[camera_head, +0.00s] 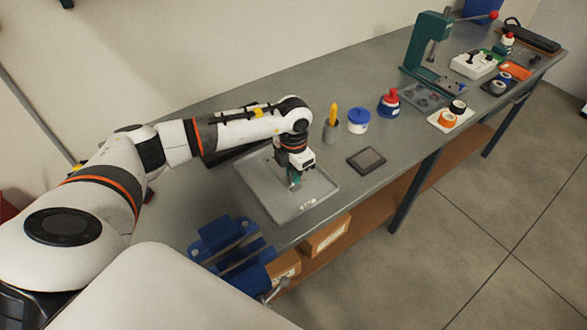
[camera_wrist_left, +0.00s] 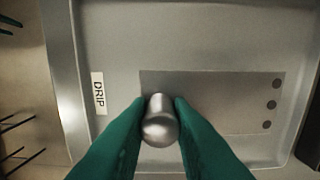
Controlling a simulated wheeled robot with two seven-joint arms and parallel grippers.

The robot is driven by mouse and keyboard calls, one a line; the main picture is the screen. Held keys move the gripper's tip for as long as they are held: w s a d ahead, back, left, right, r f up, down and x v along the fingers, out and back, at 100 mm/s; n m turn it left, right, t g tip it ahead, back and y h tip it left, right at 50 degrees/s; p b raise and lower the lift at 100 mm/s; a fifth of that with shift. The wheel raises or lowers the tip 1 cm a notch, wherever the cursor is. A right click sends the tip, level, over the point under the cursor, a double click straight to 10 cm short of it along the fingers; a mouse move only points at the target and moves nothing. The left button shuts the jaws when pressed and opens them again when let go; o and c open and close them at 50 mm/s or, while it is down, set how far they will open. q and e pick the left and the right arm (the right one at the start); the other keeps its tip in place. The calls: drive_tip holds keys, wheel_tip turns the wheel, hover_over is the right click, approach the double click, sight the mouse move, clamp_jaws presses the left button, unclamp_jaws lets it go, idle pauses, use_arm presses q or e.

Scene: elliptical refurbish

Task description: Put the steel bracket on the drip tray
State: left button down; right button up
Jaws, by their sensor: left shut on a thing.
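The grey drip tray (camera_head: 285,212) lies on the workbench below my left gripper (camera_head: 295,182); the left wrist view shows its bare floor and raised rim (camera_wrist_left: 205,35), with a "DRIP" label. In that view my left gripper (camera_wrist_left: 158,110) has its green fingers shut on a shiny round steel knob. Below the knob is a flat grey plate with three dark holes, which looks like the steel bracket (camera_wrist_left: 215,95). It is over the tray floor; I cannot tell whether it touches it. In the head view the bracket is mostly hidden by the gripper.
A blue vise (camera_head: 225,245) stands at the bench's near edge. A dark flat pad (camera_head: 366,160), a cup with a yellow tool (camera_head: 331,135), a blue-lidded jar (camera_head: 358,121) and a red-capped bottle (camera_head: 389,103) are right of the tray. A green press (camera_head: 428,45) stands farther back.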

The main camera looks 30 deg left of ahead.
use_arm(q)
drive_tip(key=c, duration=1.3)
unclamp_jaws()
drive_tip(key=shift+r, duration=0.25)
wheel_tip(320, 180, up, 12)
drive_tip(key=b, duration=0.4)
drive_tip(key=shift+f, duration=0.15)
